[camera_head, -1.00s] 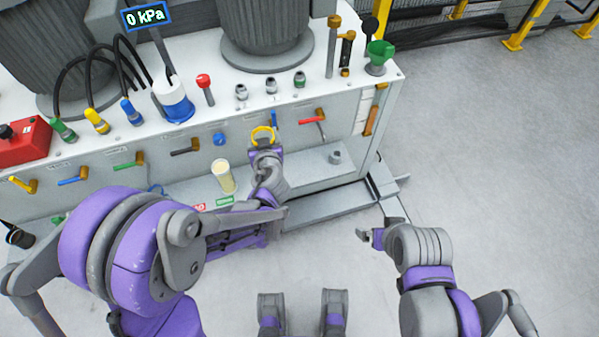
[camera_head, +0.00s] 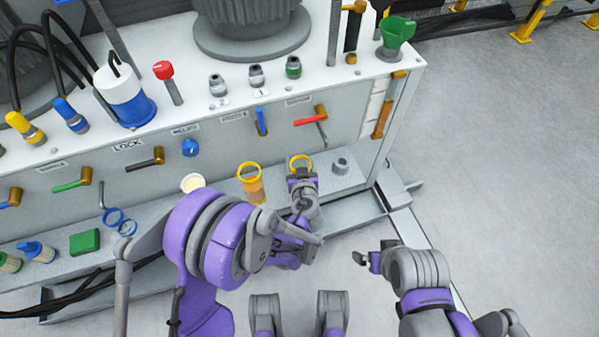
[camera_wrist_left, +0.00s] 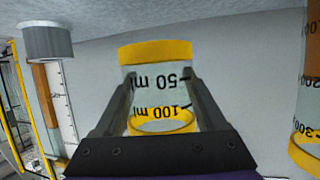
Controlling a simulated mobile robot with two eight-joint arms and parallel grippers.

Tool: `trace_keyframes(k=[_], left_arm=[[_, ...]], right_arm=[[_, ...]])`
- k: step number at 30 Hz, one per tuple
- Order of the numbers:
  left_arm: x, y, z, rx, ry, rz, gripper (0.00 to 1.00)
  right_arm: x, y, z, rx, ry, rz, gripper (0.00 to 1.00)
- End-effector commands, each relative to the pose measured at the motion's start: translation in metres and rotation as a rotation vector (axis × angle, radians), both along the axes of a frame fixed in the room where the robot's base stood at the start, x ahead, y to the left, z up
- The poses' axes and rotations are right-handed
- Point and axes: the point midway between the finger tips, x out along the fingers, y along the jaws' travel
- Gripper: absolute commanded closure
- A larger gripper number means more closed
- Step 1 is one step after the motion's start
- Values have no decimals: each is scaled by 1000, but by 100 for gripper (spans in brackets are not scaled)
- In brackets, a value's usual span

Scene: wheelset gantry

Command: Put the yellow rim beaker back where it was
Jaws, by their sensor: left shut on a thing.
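My left gripper (camera_head: 301,180) is shut on a clear beaker with a yellow rim (camera_head: 300,163), in front of the panel at the right part of the low ledge. In the left wrist view the held beaker (camera_wrist_left: 155,78) sits between the fingers, with 50 ml and 100 ml marks. Whether its base touches the ledge cannot be told. A second yellow-rimmed vessel with amber content (camera_head: 252,186) stands just left of the gripper; it also shows at the right edge of the wrist view (camera_wrist_left: 308,105). My right gripper (camera_head: 368,261) hangs over the floor, its jaws unclear.
A grey cylindrical fitting (camera_head: 340,166) stands on the ledge just right of the held beaker. A cream-filled cup (camera_head: 192,183) is farther left. Red (camera_head: 310,121) and blue (camera_head: 261,121) valve handles stick out from the panel above. Open floor lies to the right.

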Motion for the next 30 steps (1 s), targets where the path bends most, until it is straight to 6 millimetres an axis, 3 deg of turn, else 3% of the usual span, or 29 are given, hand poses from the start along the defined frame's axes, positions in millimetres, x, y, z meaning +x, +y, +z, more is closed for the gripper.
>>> trace_keyframes(k=[11, 23, 24, 28, 30], left_arm=[[0, 0, -42, -1, 0, 0, 88], [0, 0, -48, -1, 0, 0, 88], [0, 0, -48, -1, 0, 0, 23], [0, 0, -47, -1, 0, 0, 0], [0, 0, -47, -1, 0, 0, 0]], right_arm=[[2, 0, -15, 0, 3, 0, 0], [3, 0, -18, 0, 4, 0, 0], [3, 0, -18, 0, 4, 0, 0], [3, 0, -18, 0, 4, 0, 0], [3, 0, -18, 0, 4, 0, 0]])
